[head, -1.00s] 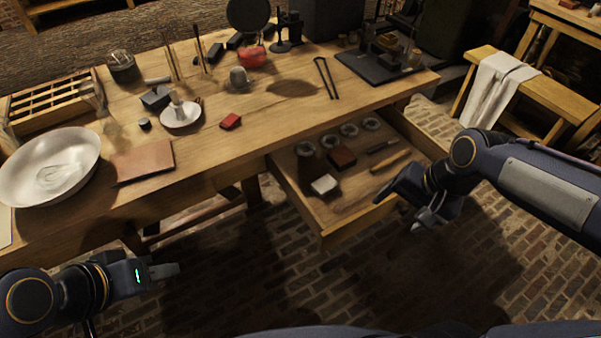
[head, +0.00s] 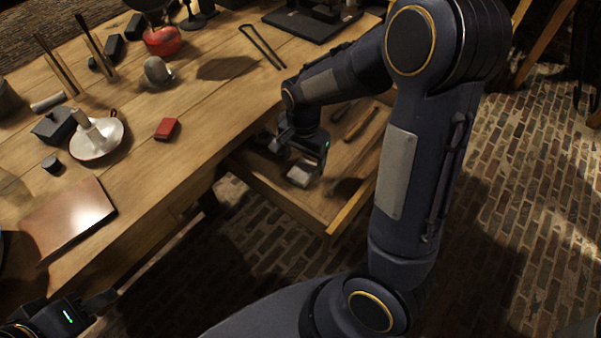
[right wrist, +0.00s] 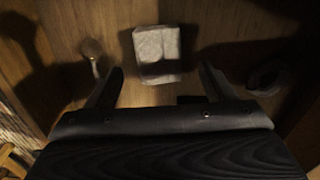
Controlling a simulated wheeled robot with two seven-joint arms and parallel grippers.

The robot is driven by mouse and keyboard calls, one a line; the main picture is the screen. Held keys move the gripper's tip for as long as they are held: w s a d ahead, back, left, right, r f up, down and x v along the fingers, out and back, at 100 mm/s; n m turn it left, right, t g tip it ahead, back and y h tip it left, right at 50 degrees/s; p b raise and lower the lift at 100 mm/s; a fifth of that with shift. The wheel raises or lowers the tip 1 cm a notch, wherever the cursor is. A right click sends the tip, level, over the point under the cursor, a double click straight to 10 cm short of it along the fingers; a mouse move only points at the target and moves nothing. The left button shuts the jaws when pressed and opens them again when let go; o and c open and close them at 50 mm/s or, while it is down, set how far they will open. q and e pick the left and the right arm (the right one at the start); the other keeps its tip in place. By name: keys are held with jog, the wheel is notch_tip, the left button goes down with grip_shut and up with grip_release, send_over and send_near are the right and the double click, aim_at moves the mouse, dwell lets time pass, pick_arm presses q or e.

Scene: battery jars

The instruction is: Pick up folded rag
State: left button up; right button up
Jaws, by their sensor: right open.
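The folded rag (head: 301,174) is a small pale, blocky bundle lying in the open drawer (head: 338,222). In the right wrist view the rag (right wrist: 157,48) lies just beyond my fingertips, roughly centred between them. My right gripper (head: 292,160) is inside the drawer area, open and empty, and its fingers also show apart in the right wrist view (right wrist: 163,76). I cannot tell its exact height above the rag. My left gripper (head: 101,302) is at the lower left by the table's front edge, partly cut off, and its jaw state is unclear.
Tools with wooden handles (head: 361,122) lie at the drawer's right side. A pale ring (right wrist: 268,78) and a small spoon-like thing (right wrist: 93,52) flank the rag. The tabletop above holds a red box (head: 167,129), a white dish (head: 97,140) and a brown panel (head: 68,217).

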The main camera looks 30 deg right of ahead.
aim_at(303, 169)
notch_tip(303, 169, down, 3)
jog(key=shift+f+b, duration=0.2)
jog(key=shift+b, duration=0.1)
jog(key=shift+c, duration=0.3)
jog(key=c, duration=1)
jog(key=shift+r, duration=0.55)
notch_tip(303, 169, up, 2)
jog(key=shift+r+p, duration=0.2)
jog(key=shift+p, duration=0.35)
jog(key=s+r+p, duration=0.2)
jog(key=s+r, duration=0.2)
jog(key=s, duration=0.3)
jog(key=s+a+r+p, duration=0.1)
jog(key=s+r, duration=0.4)
jog(key=s, duration=0.2)
jog(key=shift+r+p, duration=0.3)
jog(key=shift+p, duration=0.05)
